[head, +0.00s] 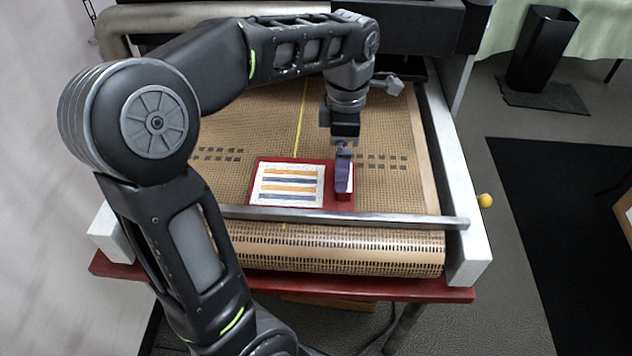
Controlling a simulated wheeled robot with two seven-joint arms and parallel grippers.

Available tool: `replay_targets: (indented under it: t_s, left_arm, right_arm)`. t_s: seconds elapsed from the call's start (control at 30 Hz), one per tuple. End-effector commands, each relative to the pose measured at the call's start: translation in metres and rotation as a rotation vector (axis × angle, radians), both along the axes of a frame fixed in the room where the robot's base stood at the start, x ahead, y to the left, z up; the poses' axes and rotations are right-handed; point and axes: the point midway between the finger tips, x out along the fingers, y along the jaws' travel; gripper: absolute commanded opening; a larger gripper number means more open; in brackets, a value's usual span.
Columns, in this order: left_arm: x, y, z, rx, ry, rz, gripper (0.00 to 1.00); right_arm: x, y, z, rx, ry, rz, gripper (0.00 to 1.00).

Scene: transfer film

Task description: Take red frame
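The red frame (288,207) lies flat on the tan mesh belt. Its white panel (289,172) carries orange and blue-grey stripes. A small upright block (343,172), purple on its face with white and red beside it, stands at the frame's right end. My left gripper (343,151) points down directly above this block, at or very near its top. Its fingertips are small and partly merge with the block, so I cannot tell whether they are closed on it. My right gripper is not in view.
A metal bar (345,216) crosses the belt just in front of the frame. White side rails (455,170) edge the machine. A dark housing (410,28) stands behind. Bare belt (395,190) lies right of the frame. A black bin (541,48) stands on the floor at right.

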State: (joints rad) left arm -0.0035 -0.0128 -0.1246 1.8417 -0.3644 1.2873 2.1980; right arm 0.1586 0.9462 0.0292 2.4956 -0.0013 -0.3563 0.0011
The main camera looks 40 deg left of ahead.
Motion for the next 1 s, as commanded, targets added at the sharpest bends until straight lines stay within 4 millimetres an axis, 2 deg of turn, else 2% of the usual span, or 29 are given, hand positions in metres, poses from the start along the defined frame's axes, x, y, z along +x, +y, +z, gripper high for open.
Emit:
replay_targets:
  t_s: [0.37,0.47,0.73,1.0]
  left_arm:
    - [0.000,0.000,-0.007,-0.001,0.001,0.000,1.00]
    - [0.000,-0.001,-0.014,0.000,0.002,0.000,1.00]
    - [0.001,-0.003,-0.052,-0.001,0.003,0.000,1.00]
    - [0.002,-0.003,-0.057,-0.001,-0.001,0.000,1.00]
  right_arm:
    - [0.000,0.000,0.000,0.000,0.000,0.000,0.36]
    - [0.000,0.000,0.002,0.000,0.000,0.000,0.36]
    - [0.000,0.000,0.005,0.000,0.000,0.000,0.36]
    - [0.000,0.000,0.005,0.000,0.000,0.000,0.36]
